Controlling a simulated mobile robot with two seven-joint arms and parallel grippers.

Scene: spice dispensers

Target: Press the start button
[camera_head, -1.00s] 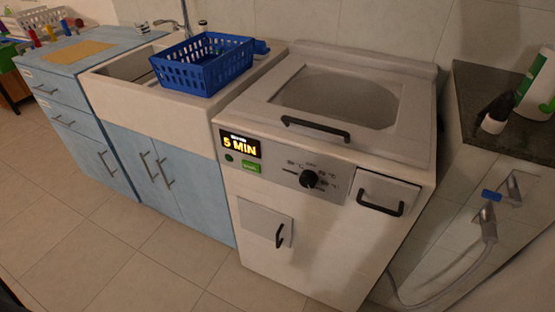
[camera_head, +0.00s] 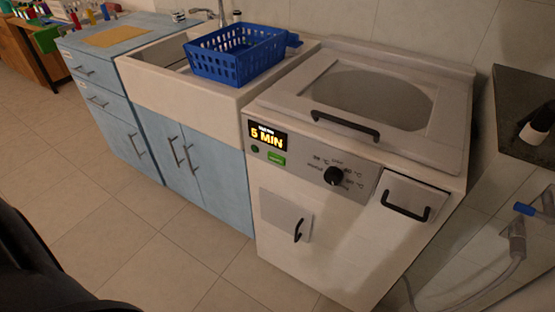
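The white washing machine (camera_head: 345,265) stands right of centre in the head view, with its top lid (camera_head: 365,95) shut. Its front panel has a lit display (camera_head: 268,136) reading "5 MIN". A green button (camera_head: 276,158) sits just below the display, with lettering too small to read for certain. A small dark green round button (camera_head: 254,149) is to its left. A black round knob (camera_head: 333,176) is on the grey panel to the right. Neither of my grippers shows. A dark shape at the lower left edge may be part of my arm.
A blue basket (camera_head: 236,54) rests on the sink (camera_head: 180,92) left of the machine. Blue cabinets (camera_head: 105,110) continue left. A hose with a blue tap handle (camera_head: 524,209) is at the right. The tiled floor (camera_head: 150,250) in front is clear.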

